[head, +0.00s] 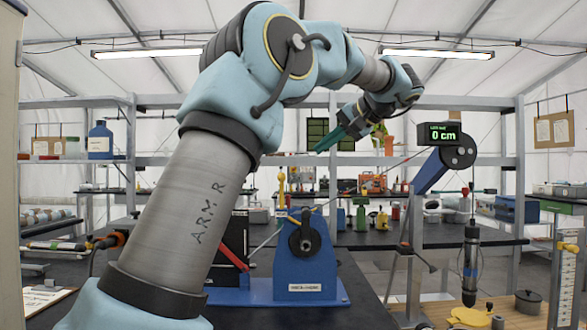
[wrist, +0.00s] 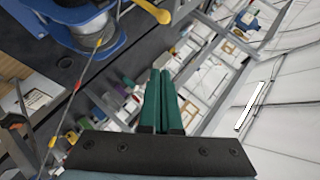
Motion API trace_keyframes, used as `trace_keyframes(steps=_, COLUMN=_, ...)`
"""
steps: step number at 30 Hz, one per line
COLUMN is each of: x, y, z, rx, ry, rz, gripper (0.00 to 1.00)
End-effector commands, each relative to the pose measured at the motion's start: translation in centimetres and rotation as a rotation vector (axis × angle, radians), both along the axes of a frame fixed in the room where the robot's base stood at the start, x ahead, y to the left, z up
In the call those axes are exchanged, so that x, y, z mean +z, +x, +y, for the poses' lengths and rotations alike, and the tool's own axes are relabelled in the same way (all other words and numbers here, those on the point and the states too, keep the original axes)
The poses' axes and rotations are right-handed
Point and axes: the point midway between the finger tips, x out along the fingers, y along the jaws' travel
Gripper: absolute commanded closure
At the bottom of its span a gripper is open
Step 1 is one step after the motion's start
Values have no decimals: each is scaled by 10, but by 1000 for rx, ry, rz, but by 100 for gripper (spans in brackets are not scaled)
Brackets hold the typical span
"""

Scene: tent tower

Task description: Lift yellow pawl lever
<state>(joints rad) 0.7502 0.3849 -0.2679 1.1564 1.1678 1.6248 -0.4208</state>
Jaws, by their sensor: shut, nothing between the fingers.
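The yellow pawl lever (head: 281,190) stands upright at the upper left of the blue winch (head: 318,282) in the head view. In the wrist view a yellow lever with a rounded end (wrist: 150,10) juts out from the blue winch frame at the top edge, cut off by the picture. My gripper (head: 320,149) has green fingers, shut and empty, held above and to the right of the winch, apart from the lever. The shut fingers also show in the wrist view (wrist: 160,74), below the lever in the picture.
A cable runs from the winch to a blue boom (head: 433,172) with a "0 cm" display (head: 440,134). A dark cylinder (head: 470,265) hangs from it. A red handle (head: 233,257) is left of the winch. Shelves with bottles and tools stand behind. My arm hides part of the bench.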

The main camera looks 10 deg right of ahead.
Motion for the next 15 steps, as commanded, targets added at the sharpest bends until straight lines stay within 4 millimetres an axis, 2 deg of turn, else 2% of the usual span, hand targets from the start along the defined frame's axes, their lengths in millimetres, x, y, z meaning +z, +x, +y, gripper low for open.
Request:
trace_keyframes(steps=11, x=-37, y=57, z=42, rx=5, ry=2, rz=3, gripper=100)
trace_keyframes(steps=15, x=-45, y=46, z=55, rx=1, ry=1, rz=0, gripper=100)
